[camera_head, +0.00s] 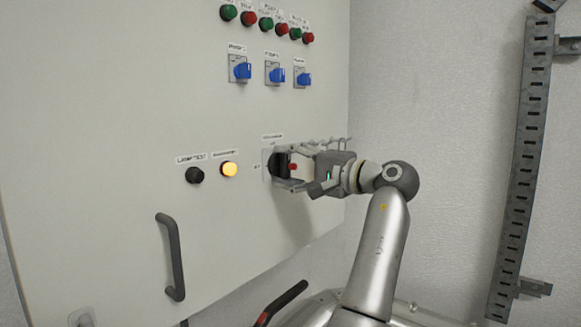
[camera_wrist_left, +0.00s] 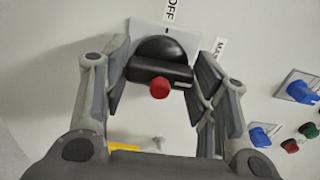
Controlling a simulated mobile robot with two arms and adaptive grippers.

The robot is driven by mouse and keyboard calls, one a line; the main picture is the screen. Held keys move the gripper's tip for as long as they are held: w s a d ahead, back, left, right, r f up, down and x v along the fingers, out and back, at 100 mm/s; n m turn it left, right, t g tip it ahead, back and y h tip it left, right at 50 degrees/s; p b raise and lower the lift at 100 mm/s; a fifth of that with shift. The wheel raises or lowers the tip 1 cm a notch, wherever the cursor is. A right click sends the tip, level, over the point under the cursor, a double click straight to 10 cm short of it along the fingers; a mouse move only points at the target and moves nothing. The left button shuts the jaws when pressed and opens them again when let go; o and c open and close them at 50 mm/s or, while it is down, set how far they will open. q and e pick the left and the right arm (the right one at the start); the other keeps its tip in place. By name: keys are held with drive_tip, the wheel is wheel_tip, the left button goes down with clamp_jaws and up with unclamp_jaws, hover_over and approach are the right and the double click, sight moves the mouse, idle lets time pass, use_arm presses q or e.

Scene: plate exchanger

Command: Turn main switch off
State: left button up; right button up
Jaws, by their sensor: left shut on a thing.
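The main switch is a black rotary knob (camera_head: 279,165) on a light square plate, low on the right side of the cabinet door. It also shows in the left wrist view as a black knob (camera_wrist_left: 163,48) with a thick bar and a red end piece (camera_wrist_left: 160,88). My left gripper (camera_head: 287,168) is at the switch, its fingers on either side of the knob's bar and shut on it. In the left wrist view an "OFF" label (camera_wrist_left: 172,10) stands beside the plate. The exact angle of the knob is hard to read. My right gripper is not in view.
The white cabinet door (camera_head: 110,110) carries a black button (camera_head: 194,175), a lit amber lamp (camera_head: 229,169), blue switches (camera_head: 274,73) and rows of green and red buttons. A dark door handle (camera_head: 172,257) sticks out below. A perforated metal rail (camera_head: 522,165) runs up the right wall.

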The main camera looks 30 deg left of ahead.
use_arm(q)
drive_tip(key=shift+o, duration=0.2)
drive_tip(key=shift+n, duration=0.3)
drive_tip(key=n+b, duration=0.2)
drive_tip(key=n, duration=0.1)
drive_tip(key=shift+f+n, duration=0.1)
drive_tip(key=shift+n, duration=0.3)
drive_tip(key=n+b, duration=0.1)
drive_tip(key=n, duration=0.3)
drive_tip(key=n+b, duration=0.1)
drive_tip(key=n, duration=0.4)
drive_tip(key=shift+n+b, duration=0.7)
drive_tip(key=shift+n, duration=1.5)
drive_tip(key=o, duration=1)
